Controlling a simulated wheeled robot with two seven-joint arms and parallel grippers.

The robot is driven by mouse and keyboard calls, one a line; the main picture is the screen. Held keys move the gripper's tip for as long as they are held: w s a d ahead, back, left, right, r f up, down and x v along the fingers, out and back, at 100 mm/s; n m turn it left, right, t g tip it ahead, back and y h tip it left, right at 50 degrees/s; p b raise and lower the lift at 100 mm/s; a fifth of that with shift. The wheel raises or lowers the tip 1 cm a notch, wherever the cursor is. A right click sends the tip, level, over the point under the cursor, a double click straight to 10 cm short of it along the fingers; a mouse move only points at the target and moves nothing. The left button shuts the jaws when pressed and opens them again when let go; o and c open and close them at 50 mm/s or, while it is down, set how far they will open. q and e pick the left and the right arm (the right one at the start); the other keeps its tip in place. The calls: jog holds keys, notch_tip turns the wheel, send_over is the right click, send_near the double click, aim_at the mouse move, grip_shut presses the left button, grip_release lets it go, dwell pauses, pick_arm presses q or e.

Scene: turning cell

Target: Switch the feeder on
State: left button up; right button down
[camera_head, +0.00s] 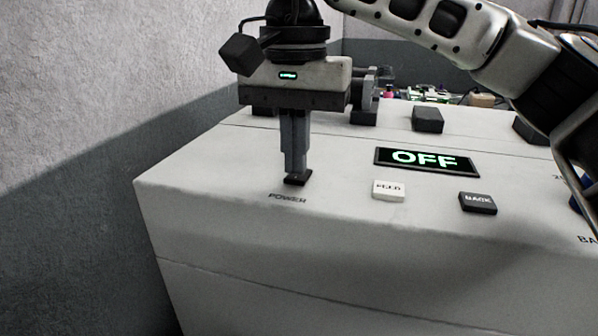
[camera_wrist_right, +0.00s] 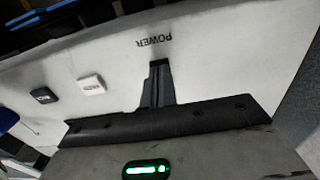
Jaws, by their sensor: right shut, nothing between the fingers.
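The feeder is a pale box-shaped machine (camera_head: 215,225) with a display (camera_head: 427,160) reading OFF in green. My right gripper (camera_head: 297,176) points down with its fingers shut and empty, its tips at the dark POWER switch (camera_head: 297,180) near the machine's front left corner. The tips appear to touch the switch, but the contact itself is hidden. In the wrist view the shut fingers (camera_wrist_right: 159,68) reach the spot just beside the POWER label (camera_wrist_right: 154,41), and they cover most of the switch. My left gripper is not in view.
A white FEED button (camera_head: 388,190) and a dark BACK button (camera_head: 478,203) sit right of the switch. Dark blocks (camera_head: 427,119) stand behind the display. A grey wall (camera_head: 120,60) rises on the left. The panel around the buttons is clear.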

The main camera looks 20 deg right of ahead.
jog(key=shift+f, duration=0.15)
jog(key=shift+f+b, duration=0.3)
jog(key=shift+r, duration=0.25)
notch_tip(320, 180, up, 5)
jog(key=p, duration=0.4)
jog(key=shift+f+p, duration=0.2)
jog(key=shift+p, duration=0.1)
jog(key=shift+r+p, duration=0.8)
jog(key=shift+r, duration=0.25)
jog(key=shift+f, duration=0.1)
